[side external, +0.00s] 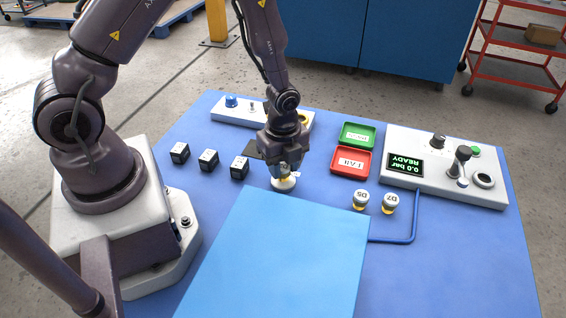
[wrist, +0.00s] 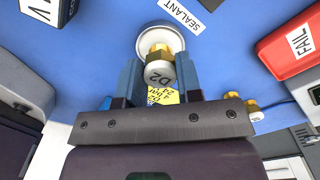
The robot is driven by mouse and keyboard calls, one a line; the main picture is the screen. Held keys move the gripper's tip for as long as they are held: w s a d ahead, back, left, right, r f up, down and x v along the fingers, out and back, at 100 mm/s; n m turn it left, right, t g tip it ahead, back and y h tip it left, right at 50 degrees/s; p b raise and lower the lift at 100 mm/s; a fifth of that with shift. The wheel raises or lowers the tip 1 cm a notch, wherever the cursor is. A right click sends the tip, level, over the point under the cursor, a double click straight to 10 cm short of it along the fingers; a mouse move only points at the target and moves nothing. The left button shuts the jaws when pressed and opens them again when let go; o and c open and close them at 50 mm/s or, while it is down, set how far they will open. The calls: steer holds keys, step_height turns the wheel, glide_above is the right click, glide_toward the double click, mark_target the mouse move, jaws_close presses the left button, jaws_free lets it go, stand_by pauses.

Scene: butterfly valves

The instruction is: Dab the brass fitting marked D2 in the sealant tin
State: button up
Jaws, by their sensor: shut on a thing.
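My gripper (side external: 286,170) is shut on the brass fitting marked D2 (wrist: 159,73), holding it by its white cap between the two fingers, as the wrist view shows (wrist: 158,82). The fitting's brass end points towards the round white sealant tin (wrist: 172,32), which stands on the blue table beside a SEALANT label (wrist: 182,14). In the side view the tin (side external: 283,185) is right below my fingertips. I cannot tell whether the brass touches the sealant. A yellow tag (wrist: 163,96) shows behind the fitting.
Two fittings, D5 (side external: 360,199) and D7 (side external: 390,203), stand to the right. A red FAIL tray (side external: 336,168) and green tray (side external: 370,137) lie behind them. A test unit (side external: 450,190) reads 0.0 bar READY. Black valve blocks (side external: 208,160) stand left; a raised blue panel (side external: 290,250) is in front.

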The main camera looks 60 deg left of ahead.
mark_target(283, 166)
steer(key=shift+f, duration=0.45)
stand_by(1.1)
steer(key=shift+r, duration=3.55)
